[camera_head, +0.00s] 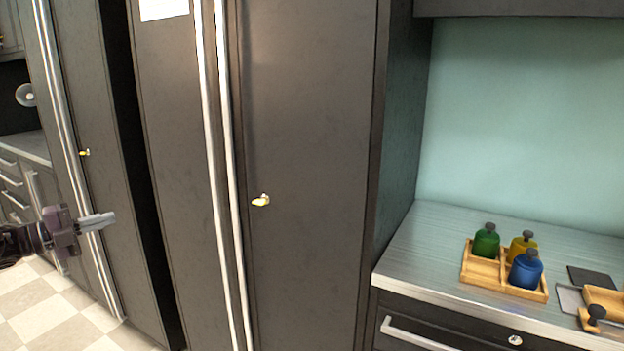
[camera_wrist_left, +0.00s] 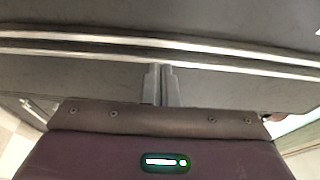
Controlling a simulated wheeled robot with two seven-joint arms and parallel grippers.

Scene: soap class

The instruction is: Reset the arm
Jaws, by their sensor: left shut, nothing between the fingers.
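My left gripper (camera_head: 97,221) comes in from the left edge in the head view, in front of the dark cabinets, with its fingers pointing right. It is shut and empty. In the left wrist view its two grey fingers (camera_wrist_left: 162,84) are together, in front of a dark cabinet front with long pale metal handles. My right gripper is not in view.
Tall dark cabinets (camera_head: 310,120) with long metal handles fill the middle. At the right, a metal counter (camera_head: 420,245) holds a wooden tray (camera_head: 482,272) with a green bottle (camera_head: 486,243), a yellow bottle (camera_head: 518,246) and a blue bottle (camera_head: 525,270). Checkered floor (camera_head: 40,310) shows lower left.

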